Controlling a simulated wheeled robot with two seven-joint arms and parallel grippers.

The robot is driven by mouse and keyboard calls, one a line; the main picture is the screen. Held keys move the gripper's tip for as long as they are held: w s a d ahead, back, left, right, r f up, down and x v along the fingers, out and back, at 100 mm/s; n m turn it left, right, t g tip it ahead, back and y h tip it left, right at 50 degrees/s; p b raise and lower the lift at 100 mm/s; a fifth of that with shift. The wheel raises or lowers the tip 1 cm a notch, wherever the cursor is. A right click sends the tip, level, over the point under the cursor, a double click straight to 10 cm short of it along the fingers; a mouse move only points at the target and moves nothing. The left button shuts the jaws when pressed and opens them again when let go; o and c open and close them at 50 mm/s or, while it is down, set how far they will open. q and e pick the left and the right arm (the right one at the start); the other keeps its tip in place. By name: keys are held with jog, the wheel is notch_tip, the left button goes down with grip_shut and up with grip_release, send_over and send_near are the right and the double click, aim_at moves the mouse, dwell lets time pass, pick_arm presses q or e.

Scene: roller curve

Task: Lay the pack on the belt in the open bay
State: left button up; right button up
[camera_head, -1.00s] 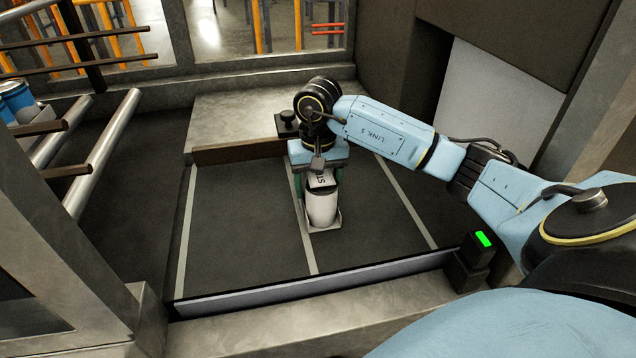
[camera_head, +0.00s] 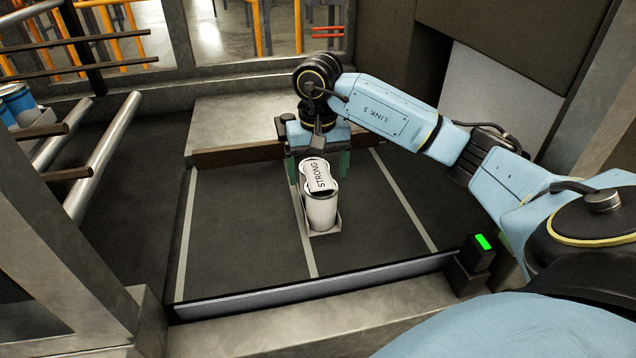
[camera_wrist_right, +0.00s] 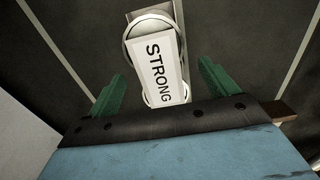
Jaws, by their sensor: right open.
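The pack (camera_head: 319,208) is a pair of white cans in a grey tray with a white sleeve marked STRONG across the top. It sits upright on the dark belt (camera_head: 235,235), at the middle white line. In the right wrist view the pack (camera_wrist_right: 160,65) lies just ahead of the fingers. My right gripper (camera_head: 318,163) is open just behind the pack, its green fingers spread wide to either side and apart from it. It also shows in the right wrist view (camera_wrist_right: 165,90). My left gripper is not in view.
White lines divide the belt into bays, with bare belt left and right of the pack. A low rail (camera_head: 320,285) edges the front. A block with a green light (camera_head: 482,242) stands at the front right. Metal rollers (camera_head: 105,155) and blue cans (camera_head: 17,100) are at left.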

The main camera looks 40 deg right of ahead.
notch_tip(320, 180, up, 7)
jog(key=shift+r, duration=0.15)
